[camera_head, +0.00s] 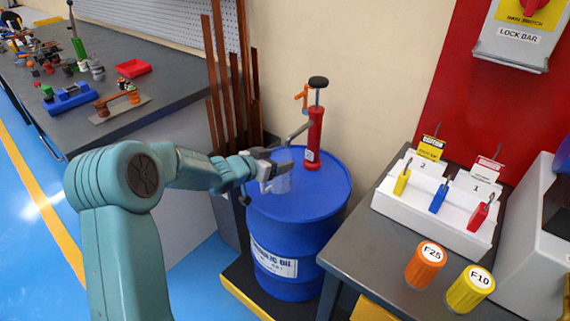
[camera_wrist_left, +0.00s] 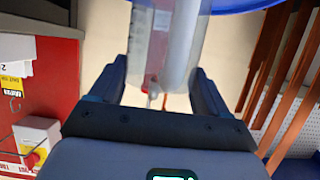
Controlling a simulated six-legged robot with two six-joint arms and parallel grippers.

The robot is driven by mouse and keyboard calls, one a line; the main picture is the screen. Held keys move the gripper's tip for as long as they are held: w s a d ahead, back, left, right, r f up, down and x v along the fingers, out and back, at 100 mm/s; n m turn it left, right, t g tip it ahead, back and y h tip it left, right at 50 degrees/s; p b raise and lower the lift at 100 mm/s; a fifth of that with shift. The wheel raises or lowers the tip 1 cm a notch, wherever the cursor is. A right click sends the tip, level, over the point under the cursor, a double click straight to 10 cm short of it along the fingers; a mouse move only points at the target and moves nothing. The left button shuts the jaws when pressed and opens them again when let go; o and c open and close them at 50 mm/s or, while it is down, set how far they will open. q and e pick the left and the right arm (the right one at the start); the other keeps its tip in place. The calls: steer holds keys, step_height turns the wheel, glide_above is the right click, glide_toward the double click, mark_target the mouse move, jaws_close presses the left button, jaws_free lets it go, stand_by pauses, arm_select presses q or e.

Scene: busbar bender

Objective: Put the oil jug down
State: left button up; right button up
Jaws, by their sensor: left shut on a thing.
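The oil jug (camera_head: 281,184) is a pale, see-through vessel at the top of the blue drum (camera_head: 310,195) in the head view. My left gripper (camera_head: 272,170) is shut on the jug. In the left wrist view the jug (camera_wrist_left: 168,48) stands between the two dark fingers, and red shows through it. I cannot tell whether the jug's base touches the drum lid or hangs just above it. A red hand pump (camera_head: 314,140) with a bent spout rises from the drum behind the jug. My right gripper is not in view.
Copper bars (camera_head: 228,90) lean on the wall behind the drum. A grey bench (camera_head: 150,92) with parts is at the left. A grey table (camera_head: 352,250) at the right holds a white tag rack (camera_head: 425,218), an orange cylinder (camera_head: 425,268) and a yellow cylinder (camera_head: 468,292).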

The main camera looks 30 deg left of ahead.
mark_target(287, 152)
arm_select(q)
steer(key=w, duration=0.3)
steer(key=shift+w+d, duration=0.1)
steer(key=shift+w, duration=0.3)
steer(key=shift+w+d, duration=0.1)
steer(key=shift+w, duration=0.2)
step_height(287, 152, down, 3)
steer(key=shift+f+b, duration=0.1)
steer(key=shift+b, duration=0.5)
steer(key=shift+w+f, duration=0.1)
steer(key=shift+f, duration=0.25)
steer(key=shift+r, duration=0.2)
steer(key=shift+f, duration=0.25)
steer(key=o, duration=1.5)
steer(key=shift+c, duration=0.2)
steer(key=shift+r, duration=0.15)
